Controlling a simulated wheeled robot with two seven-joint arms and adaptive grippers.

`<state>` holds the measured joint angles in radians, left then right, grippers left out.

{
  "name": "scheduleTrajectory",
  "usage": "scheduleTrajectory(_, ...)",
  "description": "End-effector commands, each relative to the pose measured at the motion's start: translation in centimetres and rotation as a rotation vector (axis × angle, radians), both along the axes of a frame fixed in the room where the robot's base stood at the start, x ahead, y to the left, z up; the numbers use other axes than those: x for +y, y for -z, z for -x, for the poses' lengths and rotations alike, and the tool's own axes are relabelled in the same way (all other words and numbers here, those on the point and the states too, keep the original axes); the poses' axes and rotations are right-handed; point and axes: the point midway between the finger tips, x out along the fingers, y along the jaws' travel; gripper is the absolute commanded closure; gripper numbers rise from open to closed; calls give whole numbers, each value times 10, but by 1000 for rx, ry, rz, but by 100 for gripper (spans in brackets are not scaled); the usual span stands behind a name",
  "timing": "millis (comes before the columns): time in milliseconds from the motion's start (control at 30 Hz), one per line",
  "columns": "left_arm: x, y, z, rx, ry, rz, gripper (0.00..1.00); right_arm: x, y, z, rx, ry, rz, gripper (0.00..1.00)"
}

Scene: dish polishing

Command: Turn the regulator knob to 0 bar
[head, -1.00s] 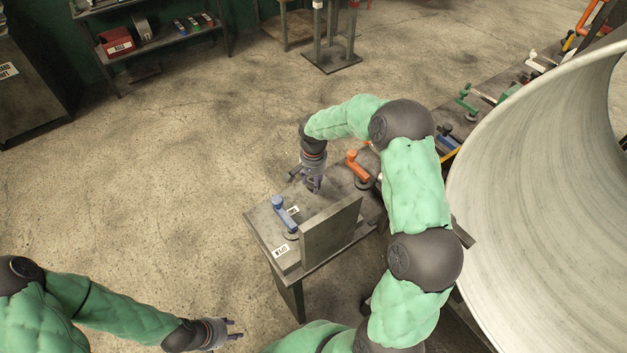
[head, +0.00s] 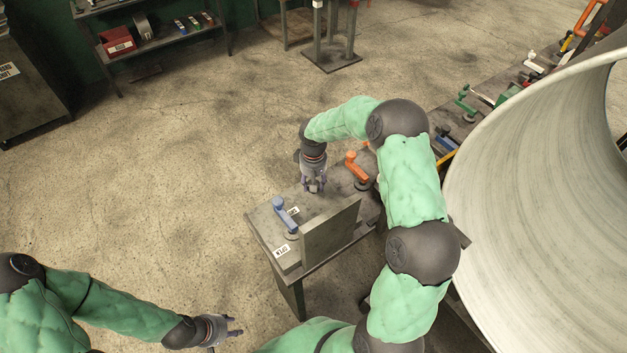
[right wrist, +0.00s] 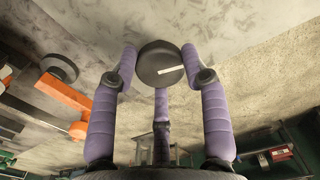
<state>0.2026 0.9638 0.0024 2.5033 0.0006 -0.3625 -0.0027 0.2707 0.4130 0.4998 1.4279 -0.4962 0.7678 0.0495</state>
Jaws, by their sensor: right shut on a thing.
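The regulator knob (right wrist: 153,56) is a dark round cap with a white pointer mark, seen in the right wrist view in front of a grey surface. My right gripper (right wrist: 160,66) is shut on it, with purple fingers around its rim. In the head view, my right gripper (head: 314,186) points down at the far part of the bench (head: 262,226), and the knob is hidden under it. No scale numbers are readable. My left gripper (head: 234,326) is empty at the bottom, its fingers apart, away from the bench.
A blue-handled lever (head: 285,212) stands on the bench near a grey upright plate (head: 330,235). An orange lever (head: 356,167) stands just right of my right gripper. A large pale drum (head: 530,180) fills the right side.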

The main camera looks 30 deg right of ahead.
Motion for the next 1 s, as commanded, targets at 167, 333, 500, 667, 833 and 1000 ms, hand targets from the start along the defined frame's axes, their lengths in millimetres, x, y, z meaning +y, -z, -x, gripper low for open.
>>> scheduleTrajectory(167, 0, -7, 0, 0, 0, 0, 60, 0, -1, 0, -1, -169, 0, 87)
scheduleTrajectory(333, 0, -12, 0, 0, 0, 0, 60, 0, -1, 0, -1, -330, 0, 87)
scheduleTrajectory(500, 0, -17, 0, 0, 0, 0, 60, 1, -1, 0, -1, -491, -1, 87)
scheduleTrajectory(667, 0, -22, 0, 0, 0, 0, 60, 0, -1, 0, -1, -640, -1, 87)
scheduleTrajectory(833, 0, -27, 0, 0, 0, 0, 60, 1, -1, 0, -1, -787, -1, 87)
scheduleTrajectory(1000, 0, -31, 0, 0, 0, 0, 60, 1, -1, 0, -1, -907, 0, 87)
